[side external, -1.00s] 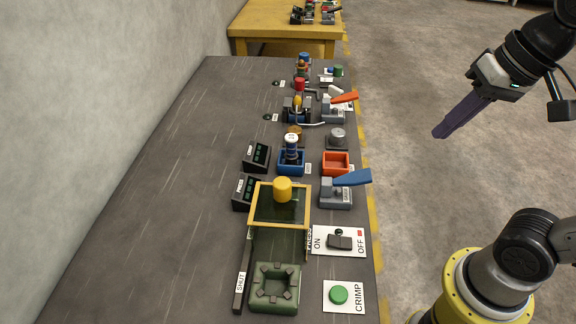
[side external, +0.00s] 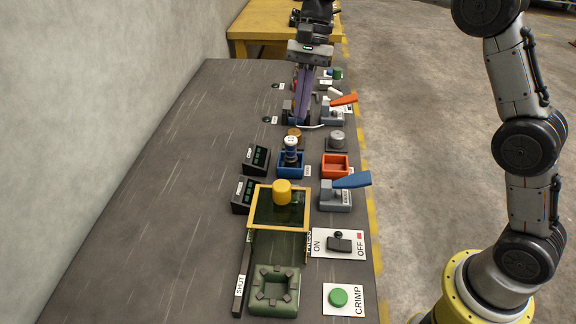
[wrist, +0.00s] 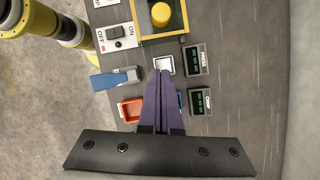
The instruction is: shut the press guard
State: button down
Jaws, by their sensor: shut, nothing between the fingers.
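The press guard is a yellow-framed clear panel (side external: 251,207) with a yellow knob (side external: 282,191) on top. It stands at the back part of its track, away from the SHUT label (side external: 239,284). A green fixture (side external: 274,290) with several dark jaws lies uncovered in front of it. In the wrist view the guard's frame (wrist: 138,20) and knob (wrist: 161,14) are at the top edge. My gripper (side external: 299,118) is shut and empty, its purple fingers pointing down over the far part of the bench, apart from the guard. The fingers (wrist: 163,73) also show in the wrist view.
Near the guard are PRESS and CRIMP displays (side external: 243,196), an ON/OFF switch (side external: 340,242), a green CRIMP button (side external: 339,297), a blue-handled lever (side external: 350,181) and an orange tray (side external: 335,172). A spool (side external: 291,149) stands in a blue holder. The bench's left side is clear.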

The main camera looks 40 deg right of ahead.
jog(key=s+a+f, duration=0.3)
jog(key=a+f, duration=0.3)
jog(key=f, duration=0.4)
jog(key=shift+s+a+f, duration=0.15)
jog(key=shift+s+a, duration=0.2)
jog(key=shift+s, duration=0.05)
send_over(282, 220)
jog(key=s+a, duration=0.3)
jog(key=shift+s+d, duration=0.1)
jog(key=shift+d, duration=0.05)
jog(key=shift+d, duration=0.1)
